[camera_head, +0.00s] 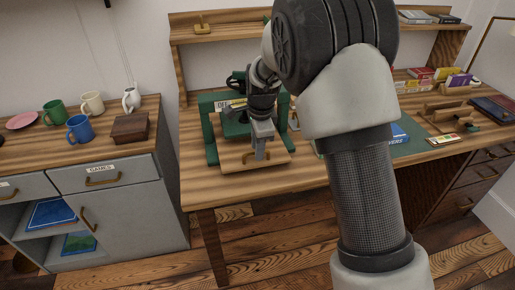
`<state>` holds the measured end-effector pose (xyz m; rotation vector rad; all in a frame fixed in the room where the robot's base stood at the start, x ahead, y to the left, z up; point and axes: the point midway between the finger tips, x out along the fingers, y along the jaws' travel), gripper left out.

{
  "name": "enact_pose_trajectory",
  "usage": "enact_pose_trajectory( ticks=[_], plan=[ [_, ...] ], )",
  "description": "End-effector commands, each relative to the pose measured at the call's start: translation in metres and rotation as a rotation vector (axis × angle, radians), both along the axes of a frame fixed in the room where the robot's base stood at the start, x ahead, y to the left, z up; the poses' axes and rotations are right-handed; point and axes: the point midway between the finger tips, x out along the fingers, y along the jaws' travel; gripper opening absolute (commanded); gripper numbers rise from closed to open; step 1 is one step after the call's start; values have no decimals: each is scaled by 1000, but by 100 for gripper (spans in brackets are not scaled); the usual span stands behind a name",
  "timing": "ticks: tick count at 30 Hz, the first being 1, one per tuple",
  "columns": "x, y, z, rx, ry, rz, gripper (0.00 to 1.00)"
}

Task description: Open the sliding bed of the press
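The press (210,130) is a dark green frame on the wooden desk, with a partly hidden label on its top bar. Its bed (232,178) is a pale wooden board low in the frame, its front part showing toward the desk's front edge. A small brass handle (246,158) is on the bed. My gripper (260,154) points down over the bed, with its fingertips at or just right of the handle. I cannot tell whether it touches or grips the handle. My wrist hides the middle of the press.
My arm covers the desk's middle. Right of it lie a green mat (412,145), small boxes (420,74) and a wooden stand (447,112). A grey cabinet (135,200) with mugs and a wooden box (130,128) stands left. A shelf (225,35) runs behind.

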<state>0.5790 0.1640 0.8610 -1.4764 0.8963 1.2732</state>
Motion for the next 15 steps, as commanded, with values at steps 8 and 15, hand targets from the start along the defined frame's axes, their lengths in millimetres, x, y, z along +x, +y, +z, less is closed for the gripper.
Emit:
enact_pose_trajectory(
  ticks=[8,15],
  plan=[
    [0,0,-1,0,-1,0,24],
    [0,0,-1,0,0,0,0]
  ],
)
